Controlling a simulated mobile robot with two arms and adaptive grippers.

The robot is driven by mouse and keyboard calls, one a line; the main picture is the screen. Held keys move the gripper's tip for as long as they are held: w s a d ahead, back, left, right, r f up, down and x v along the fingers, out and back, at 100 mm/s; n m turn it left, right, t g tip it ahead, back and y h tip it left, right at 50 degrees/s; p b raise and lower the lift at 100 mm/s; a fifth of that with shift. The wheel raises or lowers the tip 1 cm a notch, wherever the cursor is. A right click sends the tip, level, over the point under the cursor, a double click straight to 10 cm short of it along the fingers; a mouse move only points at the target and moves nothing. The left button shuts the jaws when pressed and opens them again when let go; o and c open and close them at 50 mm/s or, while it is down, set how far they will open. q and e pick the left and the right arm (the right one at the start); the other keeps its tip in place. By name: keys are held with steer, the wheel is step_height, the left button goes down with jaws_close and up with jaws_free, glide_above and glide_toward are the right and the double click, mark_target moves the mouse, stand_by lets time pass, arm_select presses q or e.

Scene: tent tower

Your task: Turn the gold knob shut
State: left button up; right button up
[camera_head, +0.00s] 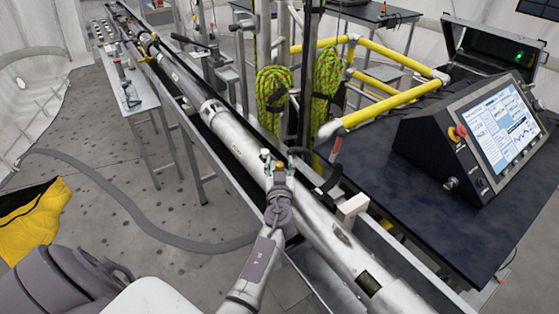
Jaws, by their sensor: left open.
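My left gripper (278,161) is in the middle of the view, above the long silver metal tube (237,142). Its fingers point away from me and are open. A small gold knob (280,166) shows between or just beyond the fingertips. I cannot tell whether the fingers touch it. The gripper and wrist hide what lies under the knob and part of the tube. My right gripper is not in view.
The tube lies in a long metal trough (400,262). A dark table (420,190) with a control console (480,135) stands at the right. Yellow rails (395,100) and green ropes (273,92) are behind the tube. A grey hose (130,205) crosses the floor at the left.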

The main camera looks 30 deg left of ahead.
arm_select(q)
steer(key=shift+s+d, duration=0.1)
steer(key=shift+r, duration=0.1)
steer(key=shift+c, duration=1)
steer(key=c, duration=0.5)
jaws_close()
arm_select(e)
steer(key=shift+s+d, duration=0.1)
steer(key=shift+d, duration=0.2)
